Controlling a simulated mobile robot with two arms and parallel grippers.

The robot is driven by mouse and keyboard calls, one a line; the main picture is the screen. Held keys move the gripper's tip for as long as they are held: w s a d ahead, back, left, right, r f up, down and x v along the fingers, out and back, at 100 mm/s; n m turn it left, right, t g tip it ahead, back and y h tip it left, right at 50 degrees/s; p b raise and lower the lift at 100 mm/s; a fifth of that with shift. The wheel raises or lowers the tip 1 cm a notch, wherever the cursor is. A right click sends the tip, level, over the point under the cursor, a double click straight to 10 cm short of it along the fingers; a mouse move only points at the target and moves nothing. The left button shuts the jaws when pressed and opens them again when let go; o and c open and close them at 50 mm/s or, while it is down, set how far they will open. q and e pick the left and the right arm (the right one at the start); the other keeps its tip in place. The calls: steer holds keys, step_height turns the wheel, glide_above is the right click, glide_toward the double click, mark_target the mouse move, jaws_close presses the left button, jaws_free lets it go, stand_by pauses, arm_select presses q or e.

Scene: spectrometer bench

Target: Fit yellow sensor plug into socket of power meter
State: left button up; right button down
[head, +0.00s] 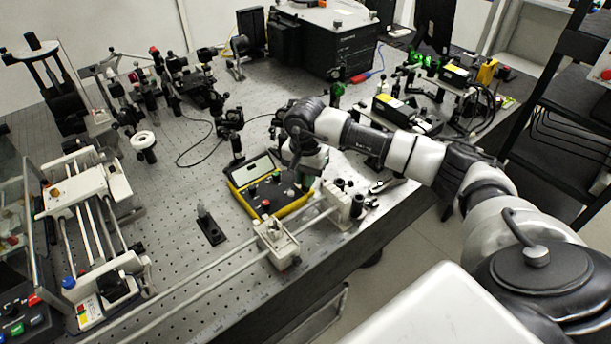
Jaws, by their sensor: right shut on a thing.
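The power meter (293,208) is a black box with a yellow rim, a pale display and several red and dark knobs, lying on the perforated bench. My right gripper (303,182) points down over the far right part of the meter, at its edge. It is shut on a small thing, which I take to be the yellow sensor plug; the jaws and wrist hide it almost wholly. The meter's socket cannot be made out, and I cannot tell whether plug and meter touch. My left gripper is not in view.
A rail with a white carriage (276,242) runs in front of the meter. A small dark post mount (210,230) stands to its left. Optics posts (231,123) and a loose black cable (186,157) lie behind. Bare bench shows left of the meter.

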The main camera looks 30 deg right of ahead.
steer(key=shift+s+f, duration=0.1)
stand_by(0.5)
steer(key=c, duration=1)
jaws_free()
step_height(320, 180, up, 11)
steer(key=shift+f+b, duration=0.1)
steer(key=shift+b, duration=1.15)
